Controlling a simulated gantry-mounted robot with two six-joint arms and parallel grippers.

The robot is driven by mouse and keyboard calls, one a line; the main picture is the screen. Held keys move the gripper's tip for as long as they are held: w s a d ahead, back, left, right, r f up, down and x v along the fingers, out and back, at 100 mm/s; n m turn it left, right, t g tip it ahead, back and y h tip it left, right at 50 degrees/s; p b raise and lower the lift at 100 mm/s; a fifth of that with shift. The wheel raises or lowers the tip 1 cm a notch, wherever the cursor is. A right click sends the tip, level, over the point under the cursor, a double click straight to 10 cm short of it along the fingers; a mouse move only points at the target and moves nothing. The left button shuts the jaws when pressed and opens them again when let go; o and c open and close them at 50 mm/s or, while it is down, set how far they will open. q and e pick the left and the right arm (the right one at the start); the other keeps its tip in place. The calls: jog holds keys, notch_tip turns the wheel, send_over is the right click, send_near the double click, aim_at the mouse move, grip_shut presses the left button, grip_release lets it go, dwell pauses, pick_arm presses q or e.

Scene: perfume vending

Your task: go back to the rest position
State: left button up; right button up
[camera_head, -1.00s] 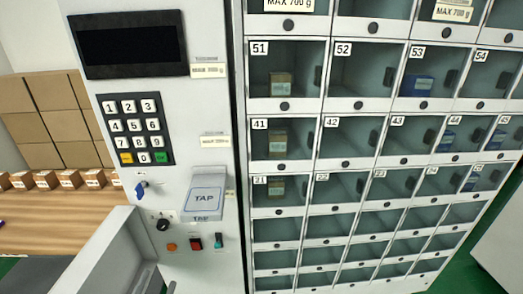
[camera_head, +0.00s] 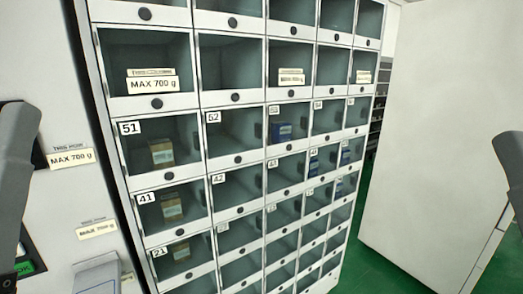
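Neither of my grippers shows in the head view. Only dark grey parts of my arms stand at the left and right picture edges, with no fingertips visible. The locker cabinet (camera_head: 187,113) fills the middle, its numbered doors all seeming shut. Brown boxes stand behind door 51 (camera_head: 162,152), door 41 (camera_head: 172,208) and the door below. A blue box (camera_head: 282,131) sits behind a door in the third column, and more blue items show farther right.
The payment panel (camera_head: 95,275) is at the lower left, partly cut off. A large white panel (camera_head: 425,120) stands at the right. Green floor (camera_head: 375,255) shows between it and the cabinet.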

pick_arm(q)
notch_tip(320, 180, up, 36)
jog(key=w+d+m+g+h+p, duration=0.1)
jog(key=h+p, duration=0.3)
jog(key=p, duration=3.4)
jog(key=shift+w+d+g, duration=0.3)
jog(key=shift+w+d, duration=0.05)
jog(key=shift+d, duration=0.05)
